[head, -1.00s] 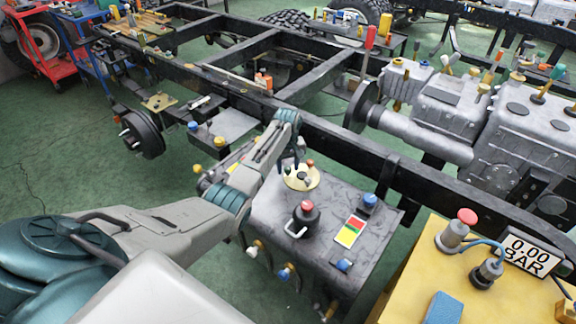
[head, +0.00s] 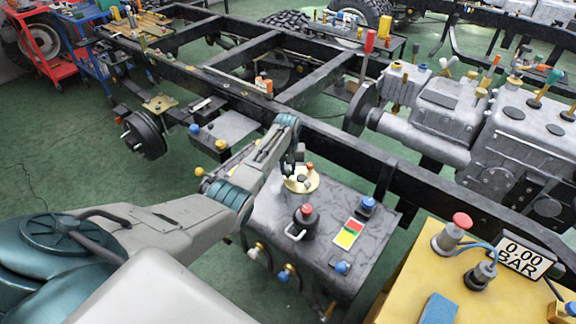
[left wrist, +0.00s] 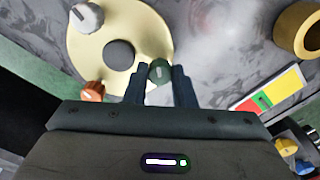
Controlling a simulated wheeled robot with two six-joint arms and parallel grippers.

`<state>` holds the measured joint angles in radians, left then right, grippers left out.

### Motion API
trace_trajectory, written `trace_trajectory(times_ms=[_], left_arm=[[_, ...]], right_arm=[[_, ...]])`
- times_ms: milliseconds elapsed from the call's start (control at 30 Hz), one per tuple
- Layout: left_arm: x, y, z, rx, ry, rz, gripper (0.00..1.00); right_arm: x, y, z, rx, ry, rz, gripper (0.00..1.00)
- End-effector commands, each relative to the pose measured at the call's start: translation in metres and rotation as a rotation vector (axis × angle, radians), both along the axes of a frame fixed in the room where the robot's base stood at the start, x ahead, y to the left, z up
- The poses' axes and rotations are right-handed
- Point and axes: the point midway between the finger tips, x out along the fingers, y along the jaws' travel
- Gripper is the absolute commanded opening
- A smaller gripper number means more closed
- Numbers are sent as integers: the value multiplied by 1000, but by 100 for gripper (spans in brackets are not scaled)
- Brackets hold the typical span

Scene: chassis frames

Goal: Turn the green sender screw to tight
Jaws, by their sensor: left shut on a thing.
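The green sender screw (left wrist: 160,70) shows in the left wrist view as a small dark green round head with a pale mark, at the edge of a cream round sender plate (left wrist: 80,62). My left gripper (left wrist: 160,78) is shut on this screw, one dark finger on each side. The plate also holds a white screw (left wrist: 88,17) and an orange screw (left wrist: 92,91). In the head view the sender plate (head: 302,184) sits on top of a dark grey tank (head: 275,215). My left gripper (head: 289,168) is over its far-left edge; the green screw is hidden there. My right gripper is not in view.
The tank top carries a red-capped black neck (head: 305,214), a coloured label (head: 349,232) and a blue knob (head: 368,204). A black chassis rail (head: 345,150) runs behind the tank. A yellow bench (head: 415,270) with a pressure display (head: 523,256) stands at the right.

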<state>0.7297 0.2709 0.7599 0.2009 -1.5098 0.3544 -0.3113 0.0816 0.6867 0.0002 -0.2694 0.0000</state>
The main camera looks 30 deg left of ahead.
Motion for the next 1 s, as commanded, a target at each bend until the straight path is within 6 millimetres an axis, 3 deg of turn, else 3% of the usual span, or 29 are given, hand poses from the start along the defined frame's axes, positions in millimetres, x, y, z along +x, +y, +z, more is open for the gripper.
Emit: trace_trajectory(times_ms=[600,1000], left_arm=[[0,1,2,0,-1,-570,0],[1,1,1,1,-2,-807,0]], right_arm=[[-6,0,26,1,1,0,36],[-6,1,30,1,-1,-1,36]])
